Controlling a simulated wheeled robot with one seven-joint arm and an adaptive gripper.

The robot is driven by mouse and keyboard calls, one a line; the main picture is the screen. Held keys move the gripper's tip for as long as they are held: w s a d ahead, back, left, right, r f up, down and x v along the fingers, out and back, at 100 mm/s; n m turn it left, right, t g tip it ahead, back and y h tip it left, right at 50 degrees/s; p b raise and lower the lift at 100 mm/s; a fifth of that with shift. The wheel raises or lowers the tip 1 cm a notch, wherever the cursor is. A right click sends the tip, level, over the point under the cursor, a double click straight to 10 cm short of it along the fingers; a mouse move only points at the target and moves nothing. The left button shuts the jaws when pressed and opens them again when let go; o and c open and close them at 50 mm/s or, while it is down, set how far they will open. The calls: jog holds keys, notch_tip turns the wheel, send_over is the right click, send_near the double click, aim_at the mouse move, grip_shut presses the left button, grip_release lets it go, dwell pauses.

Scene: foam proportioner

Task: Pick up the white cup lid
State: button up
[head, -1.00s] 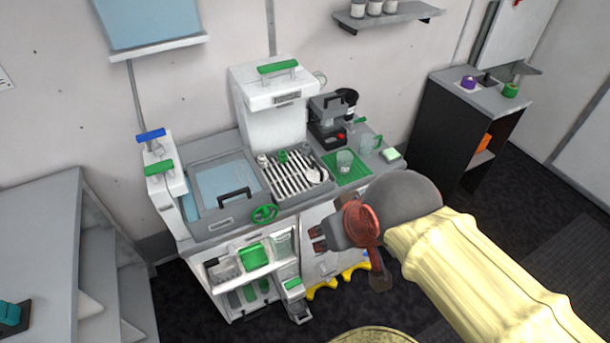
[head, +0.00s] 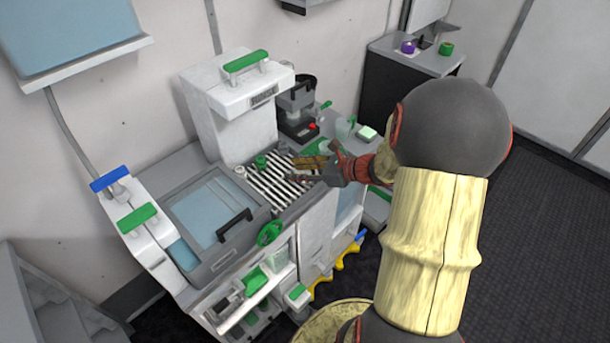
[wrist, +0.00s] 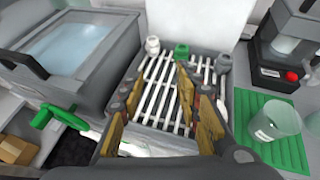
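I cannot clearly make out a white cup lid. A pale shape lay on the right part of the striped drain rack (wrist: 162,104) in the earlier head view; my gripper now covers that area there. In the wrist view, small white (wrist: 152,45), green (wrist: 181,51) and grey (wrist: 223,63) pieces stand along the rack's back edge. In the head view my gripper (head: 308,170) is at the rack's right side.
A clear cup (wrist: 275,122) stands on a green mat (wrist: 262,104) right of the rack. A black coffee machine (head: 297,112) is behind it. A lidded basin (head: 205,215) is left of the rack, with a green handwheel (head: 270,233) at the front. A white tower (head: 235,105) rises behind.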

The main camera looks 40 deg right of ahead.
jog(key=d+f+m+h, duration=0.1)
jog(key=d, duration=0.1)
jog(key=d+f+m+t, duration=0.1)
jog(key=d+f+m, duration=0.1)
jog(key=d, duration=0.1)
jog(key=d+f+m+t+h, duration=0.1)
jog(key=d+m, duration=0.1)
jog(key=d, duration=0.1)
jog(key=shift+s+d+f+h, duration=0.15)
jog(key=shift+s+h, duration=0.15)
jog(key=shift+s, duration=0.1)
jog(key=shift+b+x, duration=1.6)
jog(key=shift+x, duration=2.3)
jog(key=shift+d, duration=0.2)
jog(key=shift+c, duration=0.6)
jog(key=c, duration=0.7)
grip_shut()
